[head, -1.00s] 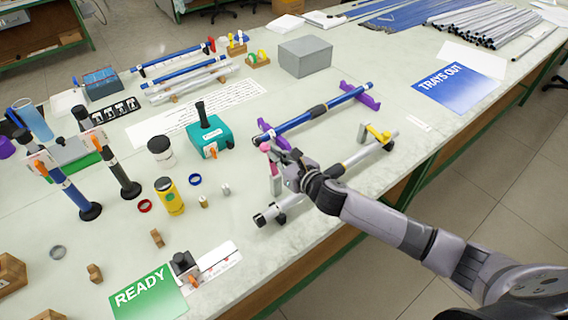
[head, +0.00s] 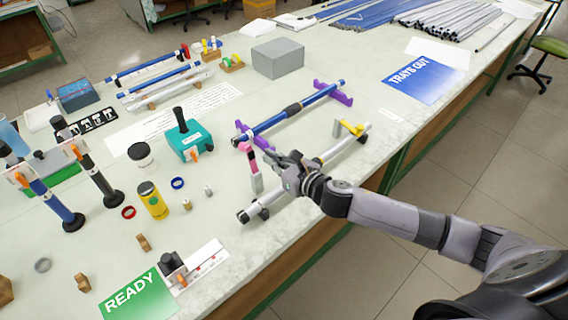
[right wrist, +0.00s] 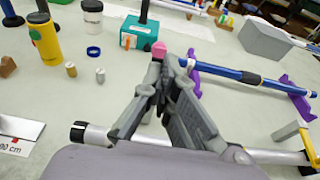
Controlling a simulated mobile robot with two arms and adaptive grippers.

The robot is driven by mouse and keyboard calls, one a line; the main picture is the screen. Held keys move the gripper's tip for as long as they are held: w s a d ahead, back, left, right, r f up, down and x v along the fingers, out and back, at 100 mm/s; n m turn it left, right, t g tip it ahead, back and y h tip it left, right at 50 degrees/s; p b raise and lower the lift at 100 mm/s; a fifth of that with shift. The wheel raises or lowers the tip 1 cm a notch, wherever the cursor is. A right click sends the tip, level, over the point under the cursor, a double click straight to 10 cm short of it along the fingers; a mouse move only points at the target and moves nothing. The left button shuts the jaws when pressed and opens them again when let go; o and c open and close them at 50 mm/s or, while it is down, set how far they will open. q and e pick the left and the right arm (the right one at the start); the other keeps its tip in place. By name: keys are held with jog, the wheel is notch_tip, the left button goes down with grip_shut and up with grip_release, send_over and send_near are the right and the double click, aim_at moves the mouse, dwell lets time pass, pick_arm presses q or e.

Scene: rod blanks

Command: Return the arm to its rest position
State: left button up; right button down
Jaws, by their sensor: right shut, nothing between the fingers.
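My right arm comes in from the lower right in the head view. My right gripper (head: 282,166) is shut and empty, over the silver rod (head: 328,157) near the table's front edge. It is to the right of a pink-topped grey post (head: 255,174), with a small gap in the head view. In the right wrist view the shut fingers (right wrist: 165,85) point away from me, and the pink top (right wrist: 158,49) shows just beyond them. The silver rod (right wrist: 275,157) runs across below the gripper. My left gripper is not in view.
A blue rod (head: 268,122) lies on purple supports (head: 332,92) behind the gripper. A teal box (head: 188,140), a yellow canister (head: 152,201) and a green READY sign (head: 138,293) stand or lie to the left. A blue sign (head: 424,79) lies at the right.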

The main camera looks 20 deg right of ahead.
jog(key=shift+s+d+r, duration=0.75)
jog(key=shift+s+r, duration=0.75)
jog(key=shift+s, duration=0.8)
jog(key=s+f+n+g+h, duration=0.3)
jog(key=s+f+n+g, duration=0.3)
jog(key=s+n, duration=0.95)
jog(key=s+f+n+g+h, duration=0.2)
jog(key=s+f+n+g, duration=0.35)
jog(key=s+n, duration=1)
notch_tip(320, 180, down, 30)
jog(key=w+n+b, duration=0.2)
jog(key=n+b, duration=0.1)
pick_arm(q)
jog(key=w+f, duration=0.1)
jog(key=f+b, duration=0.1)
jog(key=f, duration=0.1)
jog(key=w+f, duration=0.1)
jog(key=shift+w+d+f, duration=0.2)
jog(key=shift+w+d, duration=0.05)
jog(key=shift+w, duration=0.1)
pick_arm(e)
jog(key=s+d+f+g, duration=0.1)
jog(key=s+d+f, duration=0.2)
jog(key=s+f, duration=1.4)
jog(key=shift+f+g, duration=0.3)
jog(key=shift+g, duration=0.05)
